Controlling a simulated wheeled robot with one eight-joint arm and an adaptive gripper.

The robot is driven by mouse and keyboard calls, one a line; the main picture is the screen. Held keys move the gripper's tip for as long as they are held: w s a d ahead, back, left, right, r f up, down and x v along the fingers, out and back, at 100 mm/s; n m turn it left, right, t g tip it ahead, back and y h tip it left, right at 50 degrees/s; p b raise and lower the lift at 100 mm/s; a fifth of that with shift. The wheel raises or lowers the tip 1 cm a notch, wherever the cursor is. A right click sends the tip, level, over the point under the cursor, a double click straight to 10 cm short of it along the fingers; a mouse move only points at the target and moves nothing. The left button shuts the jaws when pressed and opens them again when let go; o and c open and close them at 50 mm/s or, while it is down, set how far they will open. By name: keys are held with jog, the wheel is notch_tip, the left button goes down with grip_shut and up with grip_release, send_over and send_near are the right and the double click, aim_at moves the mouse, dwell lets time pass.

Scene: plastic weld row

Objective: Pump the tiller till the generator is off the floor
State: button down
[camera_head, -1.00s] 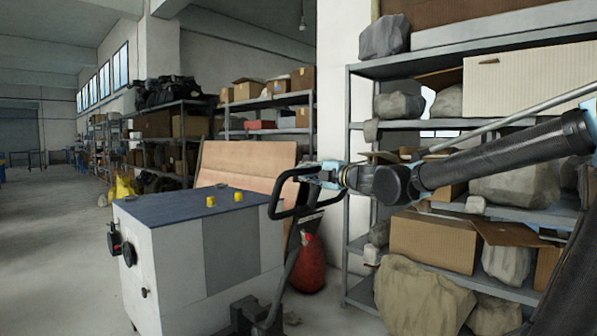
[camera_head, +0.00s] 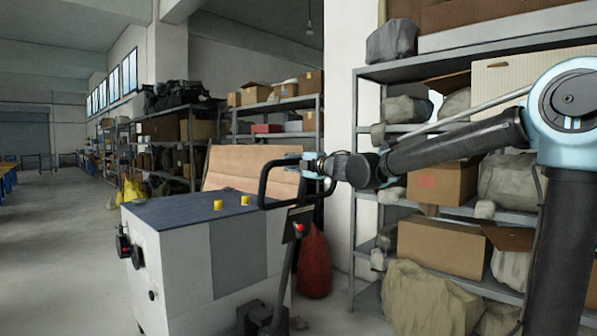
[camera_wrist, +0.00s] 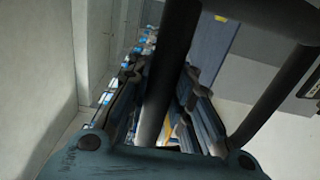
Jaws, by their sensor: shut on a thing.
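The generator (camera_head: 180,265) is a pale grey box with a dark blue top and two yellow caps, in the left half of the head view. Its bottom edge is cut off, so I cannot tell whether it touches the floor. The tiller (camera_head: 263,185) has a black loop handle and a shaft running down beside the generator's right side, nearly upright. My gripper (camera_head: 306,163) is at the top of the loop. In the wrist view my gripper (camera_wrist: 160,105) has its fingers on both sides of the handle's dark bar (camera_wrist: 170,65) and is shut on it.
A shelf rack (camera_head: 356,200) with boxes and wrapped bundles stands close on the right. A red sack-like object (camera_head: 314,265) stands behind the tiller. A tan board (camera_head: 255,167) leans behind the generator. The floor (camera_head: 60,240) at the left is clear.

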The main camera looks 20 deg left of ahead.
jog(key=r+x, duration=0.2)
jog(key=x, duration=1.1)
jog(key=shift+r, duration=0.2)
jog(key=c, duration=1.9)
grip_release()
jog(key=shift+w, duration=0.1)
jog(key=shift+c, duration=0.2)
jog(key=o, duration=0.4)
jog(key=shift+d+r, duration=0.1)
jog(key=shift+r, duration=0.1)
jog(key=o, duration=0.5)
jog(key=shift+f, duration=0.1)
jog(key=shift+o, duration=0.2)
jog(key=v, duration=0.9)
jog(key=shift+f, duration=0.1)
